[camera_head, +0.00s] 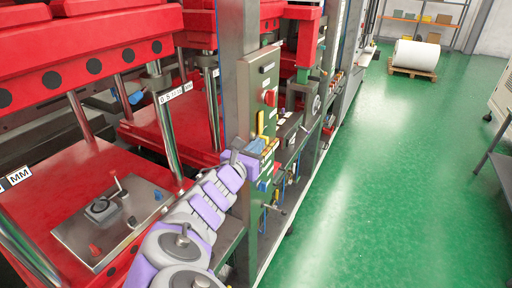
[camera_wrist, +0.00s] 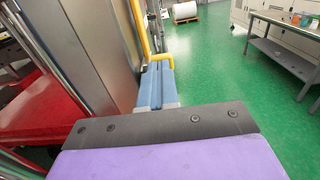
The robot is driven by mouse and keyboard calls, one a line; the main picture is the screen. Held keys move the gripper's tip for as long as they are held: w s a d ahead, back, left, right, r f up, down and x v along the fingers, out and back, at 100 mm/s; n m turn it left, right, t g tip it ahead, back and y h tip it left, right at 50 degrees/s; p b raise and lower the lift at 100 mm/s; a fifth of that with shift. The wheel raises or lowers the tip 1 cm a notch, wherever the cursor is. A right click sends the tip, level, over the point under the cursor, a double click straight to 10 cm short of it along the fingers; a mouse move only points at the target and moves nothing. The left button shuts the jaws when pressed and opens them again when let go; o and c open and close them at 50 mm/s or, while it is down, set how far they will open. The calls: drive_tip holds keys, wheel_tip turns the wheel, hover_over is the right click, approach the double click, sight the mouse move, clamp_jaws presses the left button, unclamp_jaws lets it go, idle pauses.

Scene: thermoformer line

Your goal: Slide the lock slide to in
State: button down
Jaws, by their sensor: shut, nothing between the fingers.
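My gripper (camera_head: 259,145) is beside the upright grey control panel (camera_head: 258,82). Its two blue fingers lie side by side in the wrist view (camera_wrist: 157,68), closed together with nothing between them. A yellow bent bar (camera_wrist: 140,35) rises just beyond and left of the fingertips; whether they touch it I cannot tell. The bar also shows by the gripper in the head view (camera_head: 260,122). I cannot pick out the lock slide for certain; the gripper and arm cover part of the panel.
Red machine blocks (camera_head: 90,65) and steel posts crowd the left. A plate with small controls (camera_head: 118,218) lies on the lower red block. A green floor aisle (camera_head: 375,160) is clear at right, with a grey table (camera_wrist: 285,50) beyond.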

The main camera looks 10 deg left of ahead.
sight(267, 138)
drive_tip(key=p+x, duration=0.1)
drive_tip(key=x, duration=0.1)
drive_tip(key=d+p+x, duration=0.1)
drive_tip(key=x, duration=0.1)
drive_tip(key=shift+r+p, duration=0.25)
drive_tip(key=shift+p, duration=0.1)
drive_tip(key=shift+a, duration=0.15)
